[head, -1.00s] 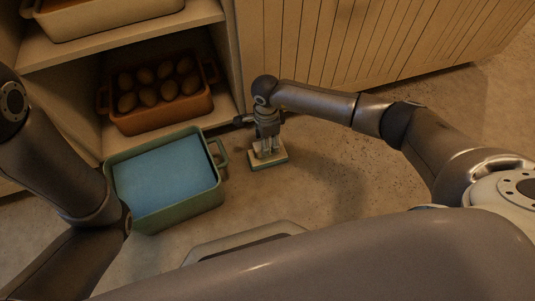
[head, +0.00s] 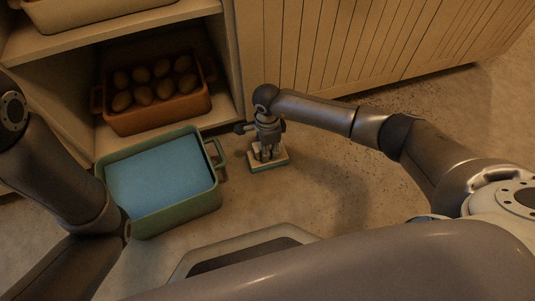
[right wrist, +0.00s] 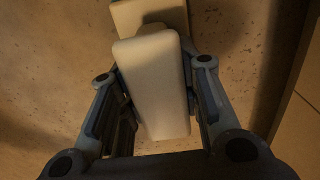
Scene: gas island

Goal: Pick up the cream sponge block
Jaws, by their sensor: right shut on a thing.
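My right gripper (head: 267,153) points down at the floor, right of the green crate. In the right wrist view the right gripper (right wrist: 154,95) is shut on the cream sponge block (right wrist: 153,75), a long pale block with rounded edges between the two fingers. Behind it, lower down, lies another pale slab (right wrist: 140,13), partly covered by the block. In the head view a cream slab with a green lower edge (head: 257,164) sits under the fingers; the held block is mostly hidden there. I cannot tell whether block and slab touch. My left gripper is out of view.
A green crate (head: 182,222) with a blue inside stands left of my right gripper. A brown crate of eggs (head: 160,119) sits in the shelf (head: 107,38) behind. A panelled wooden front (head: 330,50) closes the back. The floor to the right is clear.

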